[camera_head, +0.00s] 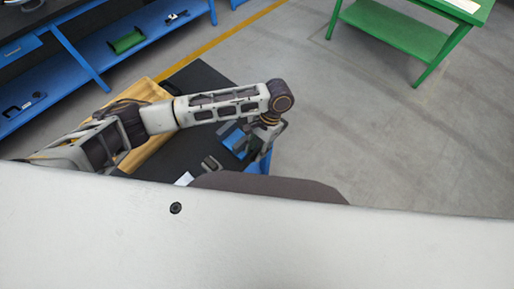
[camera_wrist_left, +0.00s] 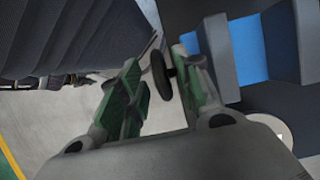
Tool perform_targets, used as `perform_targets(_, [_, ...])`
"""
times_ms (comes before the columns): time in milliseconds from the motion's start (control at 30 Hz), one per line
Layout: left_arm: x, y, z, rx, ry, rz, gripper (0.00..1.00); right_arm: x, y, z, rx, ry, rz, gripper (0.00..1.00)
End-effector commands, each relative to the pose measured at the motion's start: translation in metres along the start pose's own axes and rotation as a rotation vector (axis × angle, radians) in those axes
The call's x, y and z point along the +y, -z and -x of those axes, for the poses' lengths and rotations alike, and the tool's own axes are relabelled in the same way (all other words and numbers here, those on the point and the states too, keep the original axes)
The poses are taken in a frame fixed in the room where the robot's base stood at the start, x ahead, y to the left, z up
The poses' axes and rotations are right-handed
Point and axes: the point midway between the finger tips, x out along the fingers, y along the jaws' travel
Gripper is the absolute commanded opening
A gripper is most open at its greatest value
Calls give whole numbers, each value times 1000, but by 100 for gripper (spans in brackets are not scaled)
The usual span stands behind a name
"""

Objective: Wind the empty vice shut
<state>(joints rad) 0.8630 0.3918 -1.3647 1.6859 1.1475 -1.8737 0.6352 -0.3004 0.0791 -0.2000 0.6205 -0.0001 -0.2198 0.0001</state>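The vice (camera_head: 233,138) is blue and grey. It stands on the dark bench top in the head view, partly hidden behind my left arm and gripper. In the left wrist view its blue and grey body (camera_wrist_left: 248,50) fills the upper right. In the head view my left gripper (camera_head: 268,133) points down beside the vice. My right gripper is out of view.
The dark bench top (camera_head: 200,80) has a wooden board (camera_head: 148,92) at its left. A small dark part (camera_head: 211,163) lies near the front. A blue shelf unit (camera_head: 85,60) stands at upper left and a green table (camera_head: 395,28) at upper right. The floor to the right is clear.

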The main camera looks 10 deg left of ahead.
Motion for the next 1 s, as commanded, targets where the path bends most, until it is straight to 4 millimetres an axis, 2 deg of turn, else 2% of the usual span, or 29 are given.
perform_targets(167, [0, 0, 0, 0, 0, 0, 34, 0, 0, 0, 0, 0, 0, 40])
perform_targets(433, [0, 0, 0, 0, 0, 0, 0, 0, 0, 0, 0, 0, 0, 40])
perform_targets(1000, [-1, -3, 1, 32, 0, 1, 0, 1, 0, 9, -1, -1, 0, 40])
